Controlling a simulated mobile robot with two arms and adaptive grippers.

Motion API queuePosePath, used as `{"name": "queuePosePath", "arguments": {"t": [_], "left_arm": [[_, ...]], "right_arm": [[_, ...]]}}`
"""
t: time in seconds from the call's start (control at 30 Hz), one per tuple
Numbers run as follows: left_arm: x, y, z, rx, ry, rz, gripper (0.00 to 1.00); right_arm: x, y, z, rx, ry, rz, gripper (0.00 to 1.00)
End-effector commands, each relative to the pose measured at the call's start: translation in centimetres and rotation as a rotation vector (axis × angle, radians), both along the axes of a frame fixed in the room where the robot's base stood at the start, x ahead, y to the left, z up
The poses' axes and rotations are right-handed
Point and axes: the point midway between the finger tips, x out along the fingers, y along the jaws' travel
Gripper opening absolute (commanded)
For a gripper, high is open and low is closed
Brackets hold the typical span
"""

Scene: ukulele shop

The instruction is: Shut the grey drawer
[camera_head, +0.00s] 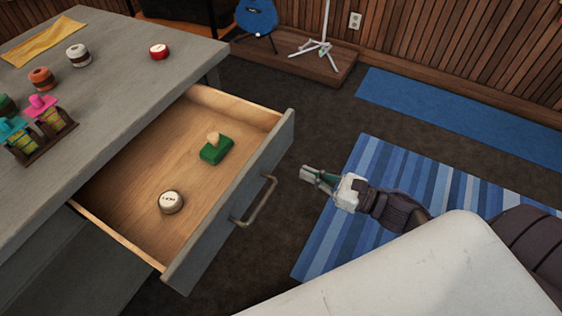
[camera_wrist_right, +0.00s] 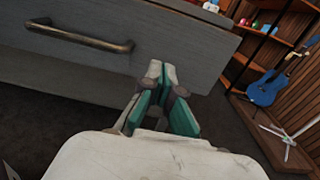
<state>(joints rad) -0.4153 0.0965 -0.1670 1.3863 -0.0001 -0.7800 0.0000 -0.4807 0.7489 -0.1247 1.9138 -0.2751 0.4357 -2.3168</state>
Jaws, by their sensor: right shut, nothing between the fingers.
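The grey drawer (camera_head: 232,206) is pulled well out of the grey cabinet (camera_head: 140,95) at the left in the head view. Its wooden inside holds a round white-topped tin (camera_head: 171,202) and a green block with a pale knob (camera_head: 216,149). The metal handle (camera_head: 256,203) is on its front and also shows in the right wrist view (camera_wrist_right: 80,38). My right gripper (camera_head: 308,174) is shut and empty, apart from the drawer front and to the right of the handle. In the right wrist view its fingertips (camera_wrist_right: 162,72) point at the drawer front. My left gripper is not in view.
The cabinet top carries a yellow cloth (camera_head: 43,42), several small round tins and a rack (camera_head: 43,138) with colourful items. A blue striped rug (camera_head: 400,200) lies on the dark floor. A white stand (camera_head: 318,50) and blue ukulele (camera_head: 257,18) are at the back.

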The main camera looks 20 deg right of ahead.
Motion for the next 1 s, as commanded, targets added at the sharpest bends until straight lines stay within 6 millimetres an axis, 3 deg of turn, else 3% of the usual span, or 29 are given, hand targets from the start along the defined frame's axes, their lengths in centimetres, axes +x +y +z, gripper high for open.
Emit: {"name": "queuePosePath", "arguments": {"t": [0.2, 0.4, 1.0], "left_arm": [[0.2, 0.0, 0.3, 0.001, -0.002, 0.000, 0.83], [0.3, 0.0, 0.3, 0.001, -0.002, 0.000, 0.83], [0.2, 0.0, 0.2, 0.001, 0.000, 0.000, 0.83]], "right_arm": [[3.7, 2.8, 0.1, 0.000, -0.002, -0.001, 0.00], [5.7, 4.3, 0.0, 0.002, 0.000, -0.001, 0.00], [6.4, 4.9, -0.1, 0.001, 0.003, -0.002, 0.00]]}}
